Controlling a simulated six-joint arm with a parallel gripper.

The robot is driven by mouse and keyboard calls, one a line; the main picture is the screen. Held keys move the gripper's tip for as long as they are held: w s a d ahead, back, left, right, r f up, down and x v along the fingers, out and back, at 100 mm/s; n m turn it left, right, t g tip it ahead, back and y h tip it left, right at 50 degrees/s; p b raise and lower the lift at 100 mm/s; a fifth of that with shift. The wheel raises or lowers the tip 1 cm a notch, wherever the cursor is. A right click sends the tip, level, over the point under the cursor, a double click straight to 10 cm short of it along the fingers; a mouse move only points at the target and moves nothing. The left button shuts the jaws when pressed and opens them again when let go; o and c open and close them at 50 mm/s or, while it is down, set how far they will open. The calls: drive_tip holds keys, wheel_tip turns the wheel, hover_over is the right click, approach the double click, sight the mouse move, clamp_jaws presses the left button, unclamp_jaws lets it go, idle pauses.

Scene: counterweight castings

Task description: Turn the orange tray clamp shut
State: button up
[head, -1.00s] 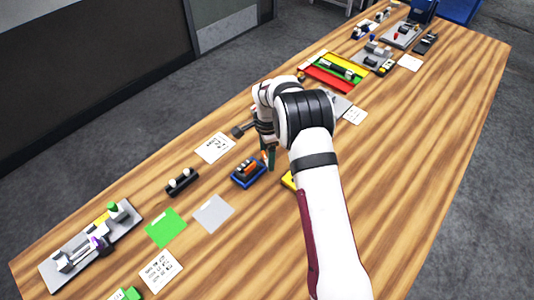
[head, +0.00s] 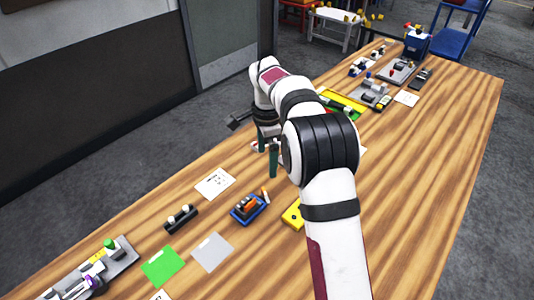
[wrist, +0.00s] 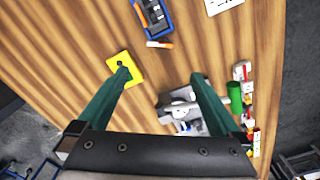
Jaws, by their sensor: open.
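A small blue tray (head: 249,209) with orange pieces in it sits on the table, left of my arm in the head view. An orange clamp lever (head: 265,195) sticks up at its right end. In the wrist view the tray (wrist: 153,18) is at the top, and the lever (wrist: 159,44) shows as a short orange and white bar beside its lower end. My gripper (head: 267,164) has teal fingers apart and empty. It is above the table, beyond the tray in the head view. In the wrist view the gripper (wrist: 160,75) shows nothing between its fingertips but wood.
A yellow block (wrist: 124,67) lies near the left fingertip in the wrist view. A grey fixture (wrist: 172,100) with a green cylinder (wrist: 235,97) is near the right finger. A black holder (head: 181,218) and a grey card (head: 212,252) lie near the tray.

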drive_tip(key=shift+r, duration=0.4)
drive_tip(key=shift+c, duration=0.2)
